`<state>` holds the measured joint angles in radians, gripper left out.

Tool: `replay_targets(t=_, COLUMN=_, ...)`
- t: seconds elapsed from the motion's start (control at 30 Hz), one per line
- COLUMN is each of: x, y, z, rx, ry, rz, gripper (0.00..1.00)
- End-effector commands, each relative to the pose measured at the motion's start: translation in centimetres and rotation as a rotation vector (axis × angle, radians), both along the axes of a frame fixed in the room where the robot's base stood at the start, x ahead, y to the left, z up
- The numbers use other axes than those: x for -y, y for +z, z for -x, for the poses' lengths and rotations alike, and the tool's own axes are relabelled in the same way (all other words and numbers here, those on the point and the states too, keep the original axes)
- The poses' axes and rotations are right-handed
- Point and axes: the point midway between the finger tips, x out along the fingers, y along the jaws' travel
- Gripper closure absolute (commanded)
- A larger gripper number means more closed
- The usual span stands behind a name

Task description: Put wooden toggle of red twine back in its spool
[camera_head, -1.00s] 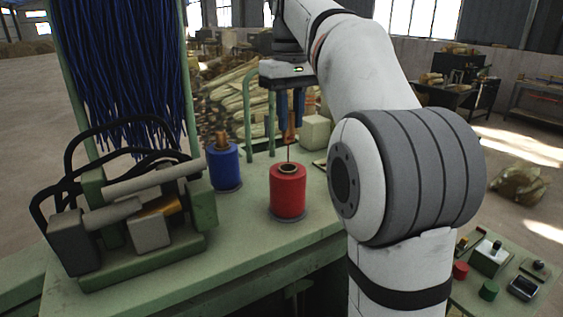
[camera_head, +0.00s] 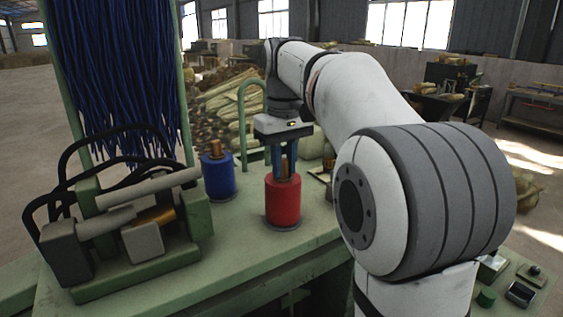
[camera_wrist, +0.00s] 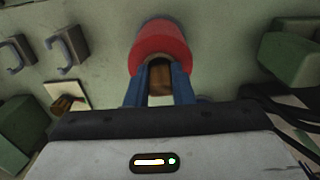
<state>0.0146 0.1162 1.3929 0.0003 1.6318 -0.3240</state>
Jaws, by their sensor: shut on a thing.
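The red twine spool (camera_head: 283,202) stands upright on the green bench, and it also shows in the wrist view (camera_wrist: 160,41). My gripper (camera_head: 285,172) points down right above the spool. Its blue fingers are shut on the wooden toggle (camera_wrist: 160,78), which sits between them at the spool's top opening. In the head view the toggle shows as a small brown piece between the fingers. Its lower end is hidden, so I cannot tell how deep it sits in the spool.
A blue spool (camera_head: 218,175) with its own wooden toggle (camera_head: 214,149) stands to the left of the red one. A machine with grey rollers and black cables (camera_head: 130,225) fills the bench's left side. Blue strands (camera_head: 115,75) hang behind it. The bench front (camera_head: 235,265) is clear.

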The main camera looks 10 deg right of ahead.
Motion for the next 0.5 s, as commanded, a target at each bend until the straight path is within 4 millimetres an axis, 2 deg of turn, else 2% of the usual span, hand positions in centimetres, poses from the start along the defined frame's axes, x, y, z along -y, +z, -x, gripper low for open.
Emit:
replay_targets(t=0.03, x=-0.02, y=-0.08, z=0.01, rx=0.0, ry=0.0, rz=0.0, gripper=0.77)
replay_targets(t=0.27, x=-0.04, y=-0.04, z=0.0, rx=0.0, ry=0.001, rz=0.0, gripper=0.58)
replay_targets(t=0.5, x=-0.07, y=0.04, z=0.0, rx=0.0, ry=0.001, rz=0.0, gripper=0.57)
